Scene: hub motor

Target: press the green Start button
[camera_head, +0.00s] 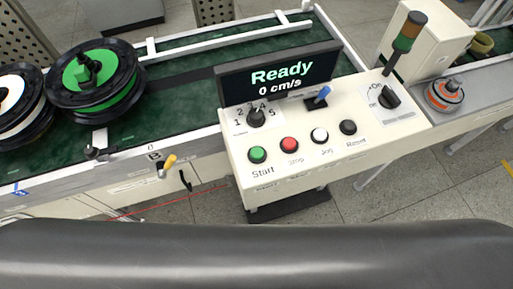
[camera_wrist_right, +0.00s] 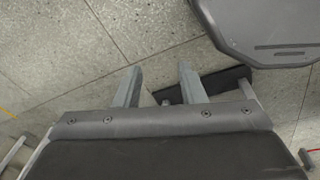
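The green Start button (camera_head: 257,154) is at the left end of the button row on the cream control panel (camera_head: 330,162), in the head view. Its label "Start" is just below it. The display (camera_head: 280,72) above reads "Ready" and "0 cm/s". No gripper shows in the head view. In the right wrist view my right gripper (camera_wrist_right: 158,84) has its two fingers apart with nothing between them, above the floor. The Start button does not show in that view. My left gripper is not in view.
Beside Start are a red Stop button (camera_head: 290,144), a white Jog button (camera_head: 320,135) and a black Reset button (camera_head: 348,127). A speed knob (camera_head: 256,118), blue lever (camera_head: 322,94) and black rotary switch (camera_head: 389,97) are also on the panel. Reels (camera_head: 122,101) lie on the conveyor at left.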

